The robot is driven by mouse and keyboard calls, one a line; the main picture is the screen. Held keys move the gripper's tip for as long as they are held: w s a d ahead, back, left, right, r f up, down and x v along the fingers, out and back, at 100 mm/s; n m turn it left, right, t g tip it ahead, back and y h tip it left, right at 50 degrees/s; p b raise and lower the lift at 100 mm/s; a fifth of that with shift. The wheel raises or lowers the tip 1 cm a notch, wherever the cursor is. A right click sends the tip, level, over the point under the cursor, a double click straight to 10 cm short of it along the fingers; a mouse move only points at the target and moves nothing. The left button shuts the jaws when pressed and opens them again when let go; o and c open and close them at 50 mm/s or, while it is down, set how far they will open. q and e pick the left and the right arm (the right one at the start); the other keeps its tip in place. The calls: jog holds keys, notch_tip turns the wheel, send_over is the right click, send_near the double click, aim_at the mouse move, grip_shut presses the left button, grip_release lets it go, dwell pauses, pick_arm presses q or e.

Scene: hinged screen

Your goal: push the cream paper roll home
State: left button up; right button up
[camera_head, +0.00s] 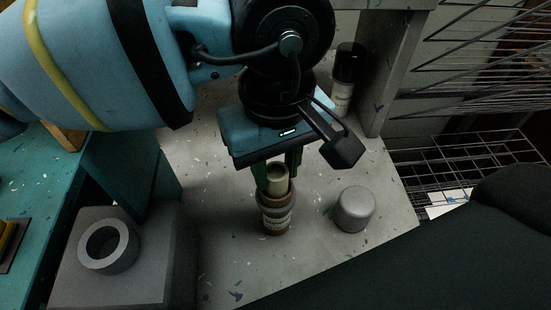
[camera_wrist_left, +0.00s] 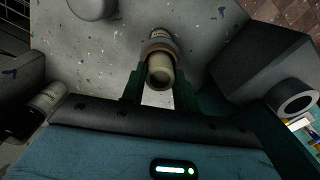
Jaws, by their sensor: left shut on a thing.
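The cream paper roll (camera_head: 277,177) stands upright with its lower end in the mouth of a brownish, labelled jar-like holder (camera_head: 277,212) on the grey speckled tabletop. Its upper part sticks out above the holder's rim. My left gripper (camera_head: 277,184) points down from above and is shut on the roll, a dark green finger on each side. In the left wrist view the roll (camera_wrist_left: 160,72) shows end-on between the fingers, with the holder (camera_wrist_left: 158,46) beyond it. How deep the roll sits is hidden. My right gripper is not in view.
A grey rounded cylinder (camera_head: 353,210) stands right of the holder. A dark-capped bottle (camera_head: 346,78) stands behind, near a grey post. A grey block (camera_head: 125,285) with a ring (camera_head: 108,247) is at left. Wire racks (camera_head: 460,160) are at right. The tabletop around the holder is mostly clear.

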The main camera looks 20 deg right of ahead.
pick_arm(q)
jog(key=shift+f, duration=0.1)
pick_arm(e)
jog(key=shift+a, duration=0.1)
pick_arm(q)
jog(key=o, duration=1.1)
jog(key=shift+o, duration=0.2)
notch_tip(320, 180, up, 3)
jog(key=shift+r, duration=0.15)
notch_tip(320, 180, up, 4)
jog(key=shift+f, duration=0.25)
jog(key=shift+r, duration=0.5)
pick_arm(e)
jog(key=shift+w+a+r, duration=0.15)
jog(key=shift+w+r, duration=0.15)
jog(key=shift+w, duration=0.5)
